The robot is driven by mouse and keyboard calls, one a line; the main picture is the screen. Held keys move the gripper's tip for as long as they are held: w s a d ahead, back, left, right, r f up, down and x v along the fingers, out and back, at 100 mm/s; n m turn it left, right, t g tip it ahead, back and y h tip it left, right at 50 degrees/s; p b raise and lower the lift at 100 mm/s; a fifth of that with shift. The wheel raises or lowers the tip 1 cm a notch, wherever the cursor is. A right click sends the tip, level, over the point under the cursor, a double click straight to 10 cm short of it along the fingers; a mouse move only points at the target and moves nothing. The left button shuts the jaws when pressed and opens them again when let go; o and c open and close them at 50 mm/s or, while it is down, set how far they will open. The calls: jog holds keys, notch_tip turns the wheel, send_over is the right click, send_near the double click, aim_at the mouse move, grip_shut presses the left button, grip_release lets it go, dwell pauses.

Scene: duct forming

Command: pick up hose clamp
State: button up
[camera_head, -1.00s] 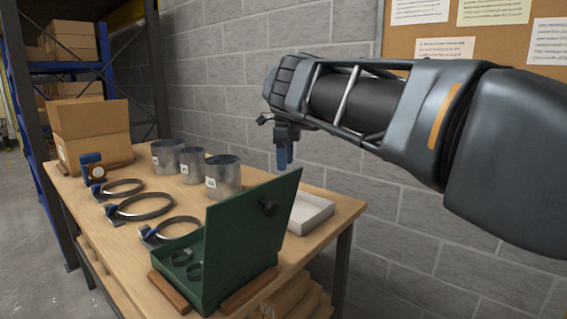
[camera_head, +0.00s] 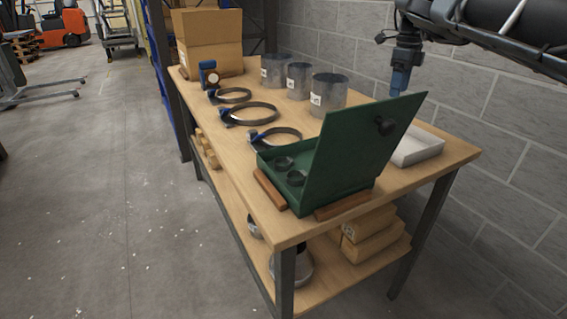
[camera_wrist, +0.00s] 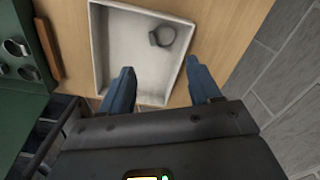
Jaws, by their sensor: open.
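A small dark ring, a hose clamp by its look (camera_wrist: 162,36), lies in the far right part of a shallow white tray (camera_wrist: 97,50) in the wrist view. My gripper (camera_wrist: 162,82) is open and empty above the near edge of the tray, its two blue fingers apart, with the ring beyond the fingertips. In the head view my gripper (camera_head: 401,80) hangs above the tray (camera_head: 432,153), partly hidden behind the green case lid. Three larger ring clamps, near (camera_head: 277,137), middle (camera_head: 250,113) and far (camera_head: 235,95), lie along the table.
An open green case (camera_head: 352,150) with small rings inside stands at the table's (camera_head: 230,175) near end, its raised lid beside the tray. Several metal cylinders (camera_head: 328,93) stand behind the clamps. A cardboard box (camera_head: 212,45) is at the far end. A block wall (camera_head: 500,120) runs close behind the table.

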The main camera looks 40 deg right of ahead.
jog(key=shift+o, duration=0.4)
jog(key=shift+w+a, duration=0.1)
jog(key=w+a+f+m, duration=0.1)
jog(key=w+a, duration=0.2)
jog(key=a, duration=0.6)
jog(key=w+a+f+m+t, duration=0.1)
jog(key=w+a, duration=0.3)
jog(key=a, duration=0.5)
jog(key=w+a+f+m+t, duration=0.1)
jog(key=w+a, duration=0.3)
jog(key=a, duration=0.6)
jog(key=shift+f+m+h, duration=0.3)
jog(key=shift+m, duration=0.5)
jog(key=m, duration=0.2)
send_near(284, 161)
jog(key=shift+w+a+f+t+h+p, duration=0.1)
jog(key=shift+f+t+h+p, duration=0.1)
jog(key=shift+f, duration=0.65)
jog(key=shift+w+a+f+t+h+p, duration=0.1)
jog(key=shift+a+f+h+p, duration=0.1)
jog(key=shift+f, duration=0.6)
jog(key=x, duration=0.5)
jog(key=shift+d+p, duration=0.1)
jog(key=shift+p, duration=0.25)
jog(key=shift+s, duration=0.1)
